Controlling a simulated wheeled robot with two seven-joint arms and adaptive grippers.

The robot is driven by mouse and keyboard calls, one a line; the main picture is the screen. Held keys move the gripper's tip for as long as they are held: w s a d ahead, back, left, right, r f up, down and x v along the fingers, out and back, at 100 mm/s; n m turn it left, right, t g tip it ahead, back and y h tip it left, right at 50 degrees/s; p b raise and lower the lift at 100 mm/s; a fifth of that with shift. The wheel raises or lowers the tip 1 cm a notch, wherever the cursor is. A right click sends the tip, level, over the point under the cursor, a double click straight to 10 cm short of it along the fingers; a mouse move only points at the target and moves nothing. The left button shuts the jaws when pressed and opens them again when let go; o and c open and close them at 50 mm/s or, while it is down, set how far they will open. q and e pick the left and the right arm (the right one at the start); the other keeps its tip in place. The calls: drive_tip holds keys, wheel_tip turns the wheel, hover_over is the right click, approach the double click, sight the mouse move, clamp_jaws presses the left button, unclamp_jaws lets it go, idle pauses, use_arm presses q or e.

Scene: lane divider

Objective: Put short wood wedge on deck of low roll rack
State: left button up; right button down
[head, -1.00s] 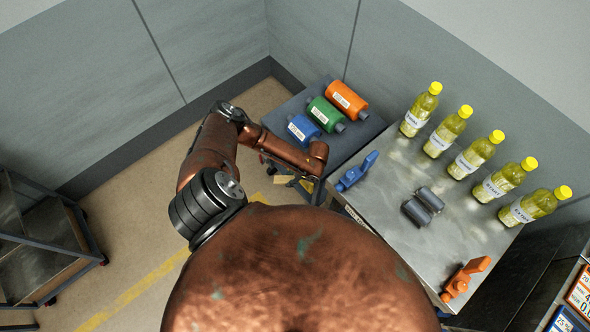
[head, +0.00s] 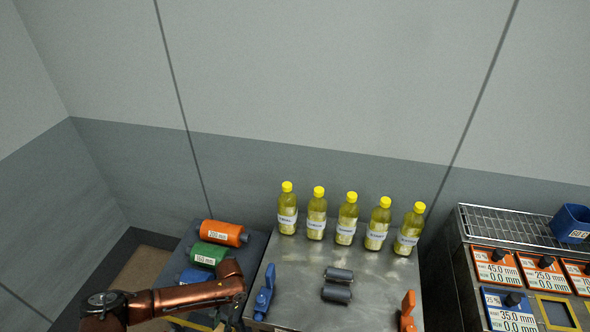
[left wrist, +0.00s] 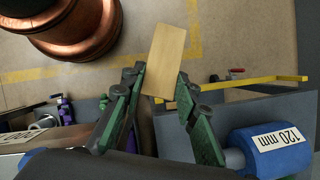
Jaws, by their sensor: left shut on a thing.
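My left gripper (left wrist: 160,78) is shut on a pale wood wedge (left wrist: 167,52), whose flat face shows between the green fingers in the left wrist view. In the head view my left arm comes in along the bottom left, and its fingers are not clearly visible. The low roll rack (head: 258,243) stands at the lower middle of the head view, with an orange roll (head: 222,233), a green roll (head: 210,256) and a blue roll (head: 193,277) on it. The blue roll, labelled 120 mm, also shows in the left wrist view (left wrist: 272,150). My right gripper is out of view.
A metal table (head: 375,280) stands right of the rack, with several yellow-capped bottles, two dark cylinders (head: 338,285), a blue clamp (head: 264,293) and an orange clamp (head: 407,310). Walls close off the back and left.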

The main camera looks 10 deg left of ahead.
use_arm(q)
drive_tip(key=d+r+n+h+b, duration=0.1)
drive_tip(key=d+r, duration=0.4)
drive_tip(key=r, duration=0.8)
drive_tip(key=w+d+r+n+h+b, duration=0.1)
drive_tip(key=d+r+n, duration=0.3)
drive_tip(key=r, duration=0.9)
drive_tip(key=shift+w+d+g, duration=0.15)
drive_tip(key=shift+d+g, duration=0.15)
drive_tip(key=shift+d, duration=0.8)
